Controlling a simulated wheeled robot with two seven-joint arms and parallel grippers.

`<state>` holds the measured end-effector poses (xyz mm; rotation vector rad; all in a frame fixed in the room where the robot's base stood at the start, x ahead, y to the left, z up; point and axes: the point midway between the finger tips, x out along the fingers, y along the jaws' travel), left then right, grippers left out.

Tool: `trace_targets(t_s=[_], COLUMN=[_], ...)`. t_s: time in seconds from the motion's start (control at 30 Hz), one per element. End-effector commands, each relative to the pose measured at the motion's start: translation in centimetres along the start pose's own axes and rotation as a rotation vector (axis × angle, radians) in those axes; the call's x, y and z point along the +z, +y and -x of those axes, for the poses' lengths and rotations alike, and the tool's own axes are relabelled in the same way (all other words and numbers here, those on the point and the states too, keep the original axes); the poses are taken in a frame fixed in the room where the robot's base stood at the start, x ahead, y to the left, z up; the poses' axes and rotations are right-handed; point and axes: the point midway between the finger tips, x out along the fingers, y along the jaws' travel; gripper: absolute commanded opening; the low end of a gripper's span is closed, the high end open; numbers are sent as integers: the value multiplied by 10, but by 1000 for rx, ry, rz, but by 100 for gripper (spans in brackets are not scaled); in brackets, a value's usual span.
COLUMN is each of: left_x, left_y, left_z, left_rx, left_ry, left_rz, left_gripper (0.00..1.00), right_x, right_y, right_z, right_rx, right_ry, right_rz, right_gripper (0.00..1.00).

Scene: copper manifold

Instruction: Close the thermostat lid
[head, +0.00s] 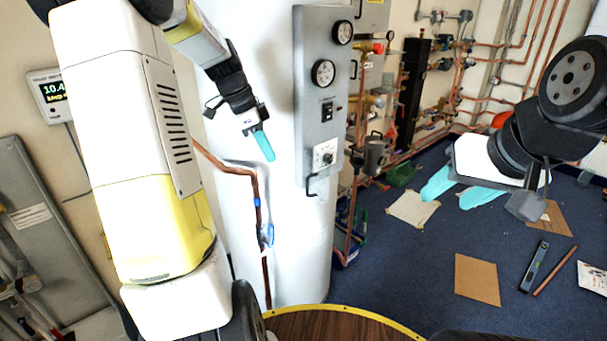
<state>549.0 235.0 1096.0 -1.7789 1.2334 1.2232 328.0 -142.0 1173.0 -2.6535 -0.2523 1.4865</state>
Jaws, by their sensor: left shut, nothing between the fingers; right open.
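A grey control panel (305,85) is fixed to the front of a tall white tank (250,50). It carries two round gauges, a black switch (327,112) and a white thermostat plate with a dial (325,154). A dark handle (312,187) sticks out at its lower left edge. I cannot tell the lid apart from the panel, or how far it stands open. My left gripper (263,145) is shut and empty, in front of the tank to the left of the panel, apart from it in the picture. My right gripper (458,191) is open and empty, well right of the panel over the floor.
Copper pipes and valves (440,60) line the back wall. A copper pipe (232,169) runs down the tank's left front. Cardboard sheets (477,279), a spirit level (534,266) and a pipe offcut lie on the blue floor. A wall display (50,92) hangs at left.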

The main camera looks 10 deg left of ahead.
Motion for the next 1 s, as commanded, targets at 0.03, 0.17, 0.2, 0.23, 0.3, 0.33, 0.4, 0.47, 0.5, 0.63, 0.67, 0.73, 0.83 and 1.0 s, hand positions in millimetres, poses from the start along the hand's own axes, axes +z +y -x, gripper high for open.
trace_targets(t_s=[0.03,0.17,0.2,0.23,0.3,0.33,0.4,0.47,0.5,0.63,0.67,0.73,0.83,1.0], left_x=[1,2,2,2,2,2,2,1,1,1,-7,-18,-28,-35], left_y=[-3,-3,-3,-2,-2,-2,-2,-1,-1,-1,-2,-1,-2,-2], left_z=[-3,-13,-19,-24,-37,-44,-59,-72,-81,-107,-107,-110,-114,-117], left_rx=[4,10,10,10,12,12,11,12,11,11,8,7,6,5], left_ry=[4,6,6,6,6,6,6,5,5,5,6,6,5,5], left_rz=[-11,-21,-20,-20,-20,-19,-19,-19,-20,-19,-23,-23,-21,-18], left_gripper=[0,0,0,0,0,0,0,0,0,0,0,0,0,0], right_x=[0,0,0,0,0,0,0,0,0,0,0,0,0,0], right_y=[0,0,0,0,0,0,0,0,0,0,0,0,0,0], right_z=[0,0,0,0,0,0,0,0,0,0,0,0,0,0], right_rx=[0,0,0,0,0,0,0,0,0,0,0,0,0,0], right_ry=[0,0,0,0,0,0,0,0,0,0,0,0,0,0], right_rz=[0,0,0,0,0,0,0,0,0,0,0,0,0,0], right_gripper=[52,52,52,52,52,52,52,52,52,52,52,52,52,52])
